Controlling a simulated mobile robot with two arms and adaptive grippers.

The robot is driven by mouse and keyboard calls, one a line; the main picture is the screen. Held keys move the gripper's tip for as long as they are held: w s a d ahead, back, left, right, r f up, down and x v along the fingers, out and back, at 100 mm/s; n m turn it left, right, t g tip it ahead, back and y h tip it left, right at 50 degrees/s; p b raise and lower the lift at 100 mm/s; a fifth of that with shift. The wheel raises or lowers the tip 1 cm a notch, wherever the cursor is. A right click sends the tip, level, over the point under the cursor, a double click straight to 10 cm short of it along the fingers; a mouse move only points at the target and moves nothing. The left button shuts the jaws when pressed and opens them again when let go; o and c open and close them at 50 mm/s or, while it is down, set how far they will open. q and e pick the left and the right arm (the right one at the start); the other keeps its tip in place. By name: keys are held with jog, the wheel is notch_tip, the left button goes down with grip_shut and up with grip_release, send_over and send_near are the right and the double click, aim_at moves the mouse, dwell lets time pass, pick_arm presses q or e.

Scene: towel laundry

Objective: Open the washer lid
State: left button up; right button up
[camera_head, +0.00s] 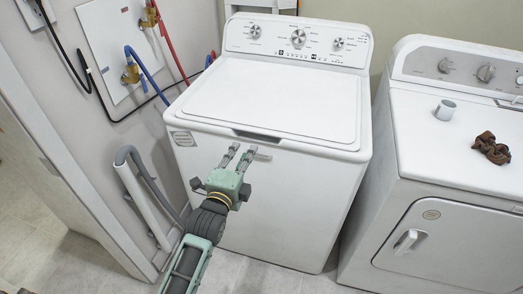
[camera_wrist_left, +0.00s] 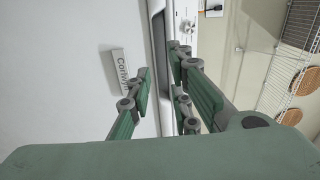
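The white washer (camera_head: 265,190) stands in the middle of the head view, its lid (camera_head: 275,100) lying flat and shut. A dark recessed notch (camera_head: 257,135) is at the middle of the lid's front edge. My left gripper (camera_head: 240,151) is in front of the washer's front panel, just below and slightly left of the notch. Its two fingers are apart with nothing between them. In the left wrist view the open fingers (camera_wrist_left: 161,65) straddle the washer's dark edge gap (camera_wrist_left: 158,50); I cannot tell whether they touch it. My right gripper is in neither view.
A white dryer (camera_head: 440,170) stands to the right, with a grey cup (camera_head: 446,110) and a crumpled brown cloth (camera_head: 491,148) on top. Hoses and a wall panel (camera_head: 118,45) are at the left. A wire shelf (camera_wrist_left: 295,65) shows in the left wrist view.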

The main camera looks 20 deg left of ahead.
aim_at(253, 132)
pick_arm(q)
jog(key=w, duration=0.2)
jog(key=w+r, duration=0.1)
jog(key=w, duration=0.3)
jog(key=shift+w+r+p, duration=0.25)
jog(key=shift+r+p, duration=0.05)
jog(key=shift+w+d, duration=0.1)
jog(key=shift+w, duration=0.25)
jog(key=shift+w+f, duration=0.1)
jog(key=shift+w, duration=0.35)
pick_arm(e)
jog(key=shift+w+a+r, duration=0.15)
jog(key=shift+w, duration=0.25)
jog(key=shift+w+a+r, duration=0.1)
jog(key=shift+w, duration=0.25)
pick_arm(q)
jog(key=c, duration=0.4)
grip_shut()
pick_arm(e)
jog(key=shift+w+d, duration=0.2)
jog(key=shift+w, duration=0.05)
